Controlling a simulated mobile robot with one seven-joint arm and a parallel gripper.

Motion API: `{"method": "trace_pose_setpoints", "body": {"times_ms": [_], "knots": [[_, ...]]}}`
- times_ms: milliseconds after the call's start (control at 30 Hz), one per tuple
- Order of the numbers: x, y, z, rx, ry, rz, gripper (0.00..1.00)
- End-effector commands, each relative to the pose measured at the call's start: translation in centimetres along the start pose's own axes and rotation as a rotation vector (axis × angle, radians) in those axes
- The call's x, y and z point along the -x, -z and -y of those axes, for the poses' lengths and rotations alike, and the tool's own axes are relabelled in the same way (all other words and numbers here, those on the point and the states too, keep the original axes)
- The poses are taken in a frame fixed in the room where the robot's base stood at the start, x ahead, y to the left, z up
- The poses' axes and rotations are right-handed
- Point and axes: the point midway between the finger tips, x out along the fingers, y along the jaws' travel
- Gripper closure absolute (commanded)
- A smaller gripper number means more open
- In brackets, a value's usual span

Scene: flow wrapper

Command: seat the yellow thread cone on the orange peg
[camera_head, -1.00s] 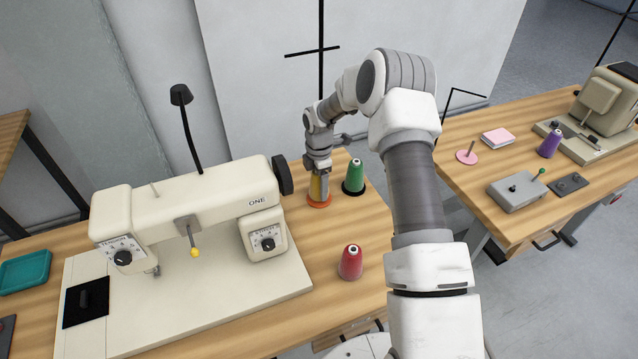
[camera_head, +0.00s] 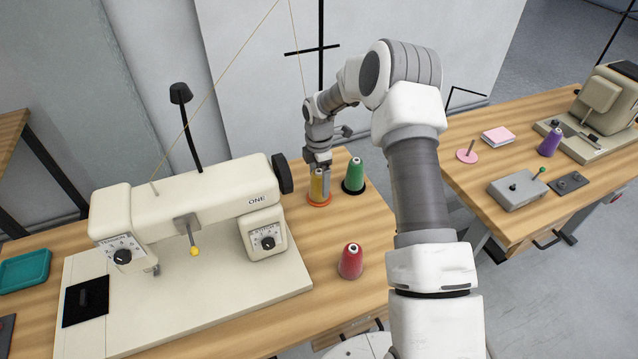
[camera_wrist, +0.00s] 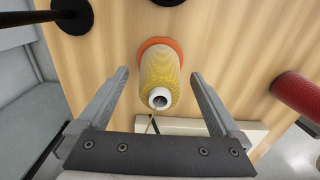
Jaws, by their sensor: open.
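The yellow thread cone (camera_head: 316,187) stands upright on the orange base of the peg (camera_head: 319,200), behind the sewing machine's right end. In the wrist view the yellow cone (camera_wrist: 160,78) sits over the orange disc (camera_wrist: 147,44), and its white top shows a dark hole. The peg's shaft is hidden inside the cone. My gripper (camera_head: 320,168) is just above and around the cone's upper part. In the wrist view my gripper (camera_wrist: 160,82) has its fingers spread, with a clear gap on both sides of the cone.
A green cone (camera_head: 354,177) stands close to the right of the yellow one. A red cone (camera_head: 350,262) stands nearer on the table. The sewing machine (camera_head: 190,225) fills the left. A thin thread (camera_head: 225,75) runs above the machine. The right table holds a purple cone (camera_head: 549,142).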

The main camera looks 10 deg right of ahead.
Motion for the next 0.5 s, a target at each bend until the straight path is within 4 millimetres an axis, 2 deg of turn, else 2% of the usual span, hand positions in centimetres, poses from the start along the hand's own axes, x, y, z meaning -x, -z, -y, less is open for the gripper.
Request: {"method": "trace_pose_setpoints", "body": {"times_ms": [33, 300, 500], "knots": [[1.3, -0.1, -0.1, 0.000, -0.005, 0.001, 0.00], [8.0, 0.0, -0.1, 0.000, -0.005, 0.001, 0.00], [12.3, 0.0, -0.1, -0.001, -0.004, 0.000, 0.00]]}}
